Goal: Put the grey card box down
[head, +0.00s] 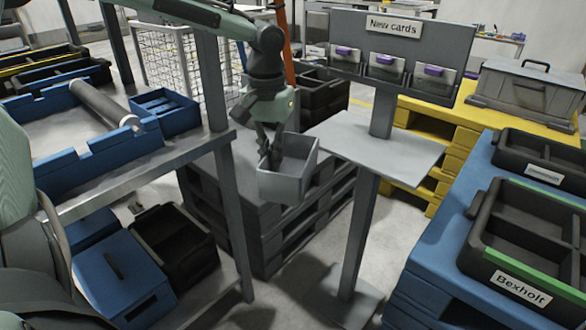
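The grey card box (285,184) is a small open-topped box in the middle of the head view. My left gripper (270,160) reaches down to it from above, with its fingers at the box's far left wall. It appears shut on that wall, and the box hangs slightly tilted in the air. A grey stand with a flat shelf (376,146) is just right of the box; the shelf is bare. Above the shelf is a panel labelled "New cards" (392,26) with several card holders. My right gripper is not in view.
Dark stacked pallets (265,225) stand behind and below the box. A metal bench with a blue tray (75,125) is at left. At right, a blue surface (425,255) carries black crates, one labelled "Bexholt" (520,288). A grey toolbox (530,90) sits on yellow pallets.

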